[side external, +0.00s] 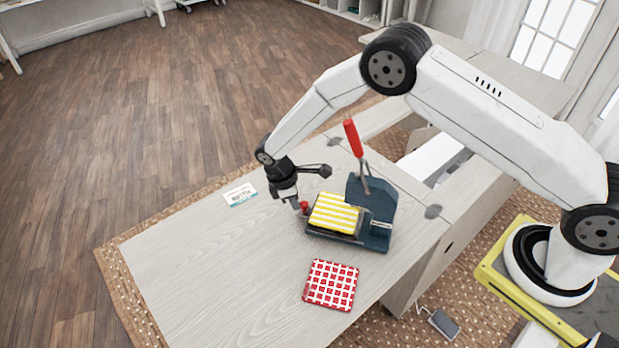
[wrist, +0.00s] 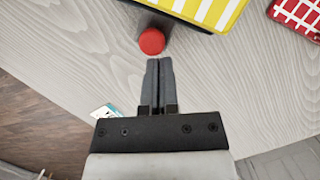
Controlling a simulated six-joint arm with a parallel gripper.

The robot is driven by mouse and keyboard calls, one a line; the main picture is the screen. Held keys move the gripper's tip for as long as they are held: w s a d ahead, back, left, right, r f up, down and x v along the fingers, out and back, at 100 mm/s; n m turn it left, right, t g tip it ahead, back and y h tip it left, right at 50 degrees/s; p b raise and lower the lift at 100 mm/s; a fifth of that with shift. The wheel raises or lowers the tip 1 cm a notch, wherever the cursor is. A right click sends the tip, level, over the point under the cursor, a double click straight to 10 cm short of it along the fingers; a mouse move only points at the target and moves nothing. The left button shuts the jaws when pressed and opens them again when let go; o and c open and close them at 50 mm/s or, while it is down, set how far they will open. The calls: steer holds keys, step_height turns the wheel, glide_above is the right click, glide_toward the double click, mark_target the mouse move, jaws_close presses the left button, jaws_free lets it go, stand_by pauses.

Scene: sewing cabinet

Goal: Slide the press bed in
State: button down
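The dark blue press (side external: 378,215) stands on the table with its red lever (side external: 353,138) raised. Its press bed (side external: 335,235) sticks out to the left, with a yellow-and-white striped piece (side external: 335,212) lying on it. A red knob (side external: 304,206) is at the bed's outer end and also shows in the wrist view (wrist: 152,41). My gripper (wrist: 159,60) is shut, its two fingers together with nothing between them. The fingertips point at the knob from its outer side, very close to it; whether they touch it I cannot tell.
A red-and-white checked square (side external: 331,285) lies on the table in front of the press. A small white-and-teal card (side external: 240,195) lies to the left of my gripper. The left part of the tabletop (side external: 210,265) is clear.

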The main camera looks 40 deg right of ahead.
steer(key=shift+w+a+r, duration=0.1)
steer(key=shift+w+a, duration=0.3)
steer(key=shift+a, duration=0.25)
steer(key=shift+w+a+r, duration=0.1)
steer(key=shift+w+a, duration=0.25)
steer(key=shift+a, duration=0.2)
steer(key=shift+w+a+r, duration=0.1)
steer(key=shift+w+a, duration=0.2)
steer(key=shift+a, duration=0.2)
steer(key=v, duration=1)
steer(key=shift+d+r, duration=0.1)
steer(key=shift+d, duration=0.05)
